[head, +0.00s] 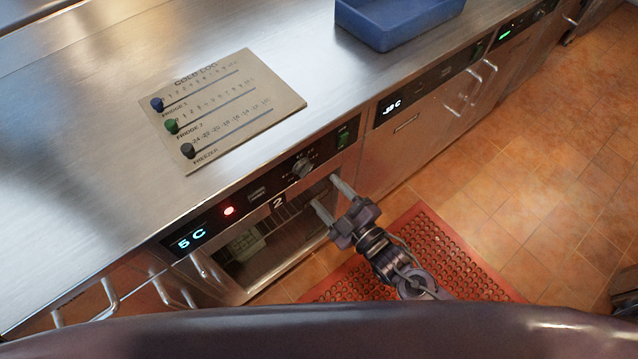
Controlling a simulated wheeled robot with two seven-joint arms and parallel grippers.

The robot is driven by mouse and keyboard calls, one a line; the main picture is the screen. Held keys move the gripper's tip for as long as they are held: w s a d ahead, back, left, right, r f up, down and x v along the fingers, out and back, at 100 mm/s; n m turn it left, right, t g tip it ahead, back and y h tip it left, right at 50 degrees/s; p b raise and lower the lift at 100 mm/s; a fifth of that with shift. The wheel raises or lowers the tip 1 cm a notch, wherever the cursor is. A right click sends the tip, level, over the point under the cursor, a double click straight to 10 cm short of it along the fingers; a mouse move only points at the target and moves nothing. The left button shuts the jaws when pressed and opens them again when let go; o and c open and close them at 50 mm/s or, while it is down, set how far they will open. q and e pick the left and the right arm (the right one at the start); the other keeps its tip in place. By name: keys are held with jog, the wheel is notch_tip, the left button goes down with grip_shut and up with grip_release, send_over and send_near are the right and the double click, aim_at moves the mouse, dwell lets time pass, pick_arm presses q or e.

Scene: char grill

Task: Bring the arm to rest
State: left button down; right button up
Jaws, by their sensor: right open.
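My right gripper (328,196) is open and empty, with its two grey fingers apart. It is in front of the counter's glass-door unit (259,247), near the right side of that door and below the control knob (303,168). I cannot tell whether a fingertip touches the unit. My right arm (390,262) reaches up from the bottom of the head view, over the red mat. My left gripper does not show.
A steel counter (90,170) holds a cold log board (222,108) with blue, green and dark sliders, and a blue tray (395,22). Fridge fronts with handles (484,80) run along the counter.

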jog(key=shift+s+d, duration=0.3)
jog(key=shift+s, duration=0.1)
jog(key=s+d+f+m+g+h, duration=0.25)
jog(key=d+f, duration=0.25)
jog(key=f, duration=0.4)
jog(key=s+d+f+m+g+h, duration=0.1)
jog(key=s+d+f+m+h, duration=0.3)
jog(key=f, duration=0.6)
jog(key=d+f+m+g+h, duration=0.1)
jog(key=d+f+g+h, duration=0.1)
jog(key=d+f, duration=0.55)
jog(key=s+f+m+g, duration=0.2)
jog(key=s+f, duration=0.3)
jog(key=s, duration=0.3)
jog(key=s+d+f+m+g+h, duration=0.1)
jog(key=s+f+m+g, duration=0.1)
jog(key=s+f, duration=0.3)
jog(key=s+f+m+g+h, duration=0.1)
jog(key=s+f+g, duration=0.3)
jog(key=s, duration=0.8)
jog(key=shift+d+f+m, duration=0.35)
jog(key=shift+f+m, duration=0.25)
jog(key=shift+m, duration=0.05)
